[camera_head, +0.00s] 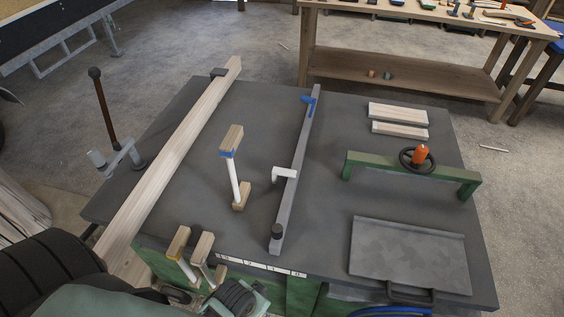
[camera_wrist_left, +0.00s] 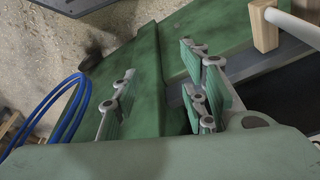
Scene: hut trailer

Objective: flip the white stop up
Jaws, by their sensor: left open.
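The white stop (camera_head: 284,174) is a small bent white piece on the grey rail (camera_head: 292,190) that runs front to back across the dark table top, in the head view. It sits about midway along the rail and sticks out to the left and right of its top edge. My right gripper is not in view.
A blue stop (camera_head: 309,100) is at the rail's far end and a dark knob (camera_head: 277,231) at its near end. A long board (camera_head: 170,150) lies farther left. A green bridge (camera_head: 410,170) stands right.

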